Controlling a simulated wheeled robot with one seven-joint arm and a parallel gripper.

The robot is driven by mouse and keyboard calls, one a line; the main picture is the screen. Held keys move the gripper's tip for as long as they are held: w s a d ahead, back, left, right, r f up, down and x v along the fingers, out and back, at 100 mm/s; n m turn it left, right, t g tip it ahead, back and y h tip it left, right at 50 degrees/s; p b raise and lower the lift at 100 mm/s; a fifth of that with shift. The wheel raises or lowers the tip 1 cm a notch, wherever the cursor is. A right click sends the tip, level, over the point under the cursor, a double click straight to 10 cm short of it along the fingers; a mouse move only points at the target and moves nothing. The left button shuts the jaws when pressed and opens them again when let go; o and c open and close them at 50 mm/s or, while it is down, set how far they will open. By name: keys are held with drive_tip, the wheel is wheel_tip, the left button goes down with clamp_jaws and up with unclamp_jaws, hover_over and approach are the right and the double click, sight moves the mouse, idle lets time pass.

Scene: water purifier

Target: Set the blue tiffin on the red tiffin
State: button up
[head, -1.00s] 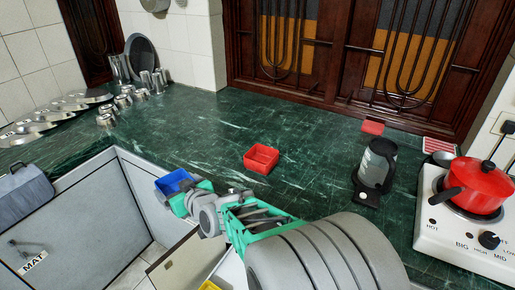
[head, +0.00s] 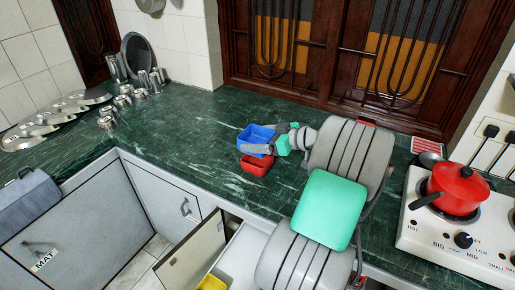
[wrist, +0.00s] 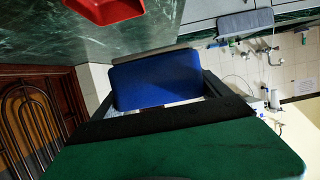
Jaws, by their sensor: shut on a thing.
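The blue tiffin (head: 254,134) is an open square box held in my gripper (head: 264,145), which is shut on its side. In the wrist view the blue tiffin (wrist: 158,82) sits between the dark fingers. The red tiffin (head: 256,166) is an open square box on the green counter. In the head view the blue tiffin overlaps the red one's upper edge. In the wrist view the red tiffin (wrist: 108,8) is partly cut off at the top edge, and a gap shows between the two boxes.
The green marble counter (head: 190,130) is clear to the left of the tiffins. Steel cups and plates (head: 122,100) stand at the far left. A white stove (head: 440,230) with a red pot (head: 458,190) is at the right. An open drawer (head: 240,262) juts out below the counter.

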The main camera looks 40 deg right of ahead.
sight(257, 142)
drive_tip(key=w+d+f, duration=0.1)
drive_tip(key=f, duration=0.1)
drive_tip(key=w+d+f, duration=0.1)
drive_tip(key=f, duration=0.1)
drive_tip(key=w+d+f, duration=0.1)
drive_tip(key=w, duration=0.1)
drive_tip(key=shift+w+d+f+p, duration=0.1)
drive_tip(key=shift+d+f+p, duration=0.2)
drive_tip(key=shift+f+p, duration=0.1)
wheel_tip(257, 142, down, 3)
drive_tip(key=shift+w+d+f+p, duration=0.15)
drive_tip(key=shift+f+p, duration=0.05)
drive_tip(key=shift+p, duration=0.3)
drive_tip(key=shift+f, duration=0.1)
drive_tip(key=shift+f+b, duration=0.15)
drive_tip(key=shift+b, duration=0.15)
drive_tip(key=o, duration=1.4)
